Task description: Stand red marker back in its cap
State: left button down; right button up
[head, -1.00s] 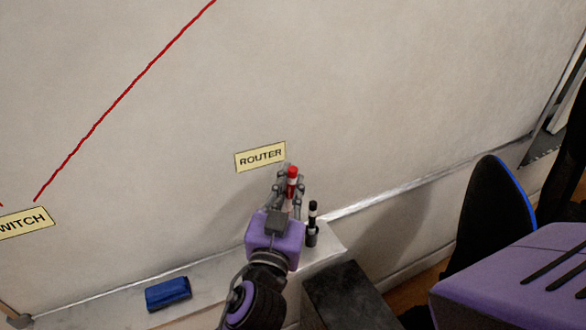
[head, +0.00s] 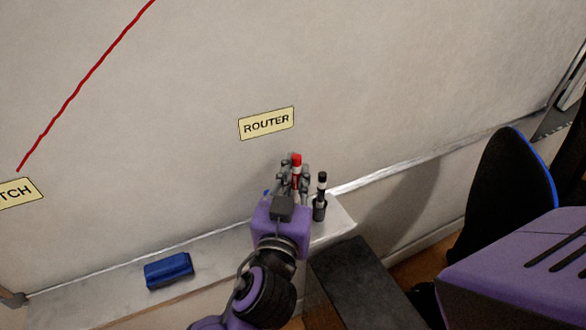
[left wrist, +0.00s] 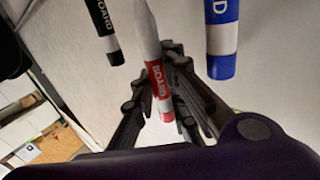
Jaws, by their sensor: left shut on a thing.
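My left gripper (head: 295,182) is shut on the red marker (head: 296,172) and holds it roughly upright at the whiteboard ledge, below the ROUTER label. In the left wrist view the red marker (left wrist: 158,88), with its white and red body, stands between the fingers (left wrist: 165,100). A black marker (head: 321,188) stands just right of the gripper in a dark holder (head: 319,210). The black marker (left wrist: 104,30) and a blue marker (left wrist: 222,42) flank the red one in the wrist view. I cannot make out the red cap's place. My right gripper is not in view.
A blue eraser (head: 168,270) lies on the ledge (head: 215,255) to the left. The whiteboard (head: 190,130) rises close behind the gripper. A dark box-like surface (head: 350,280) is in front of the ledge. A black chair (head: 510,200) stands at the right.

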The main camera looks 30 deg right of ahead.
aim_at(296, 190)
pick_arm(q)
jog(key=shift+f+b, duration=0.75)
jog(key=shift+f, duration=0.8)
jog(key=shift+f+b, duration=0.65)
jog(key=shift+f, duration=0.8)
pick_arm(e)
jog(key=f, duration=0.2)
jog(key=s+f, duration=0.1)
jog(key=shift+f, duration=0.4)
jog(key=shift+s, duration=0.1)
pick_arm(q)
jog(key=c, duration=1.7)
grip_release()
jog(key=shift+o, duration=0.2)
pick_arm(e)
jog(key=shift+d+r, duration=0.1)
pick_arm(q)
jog(key=v, duration=1.2)
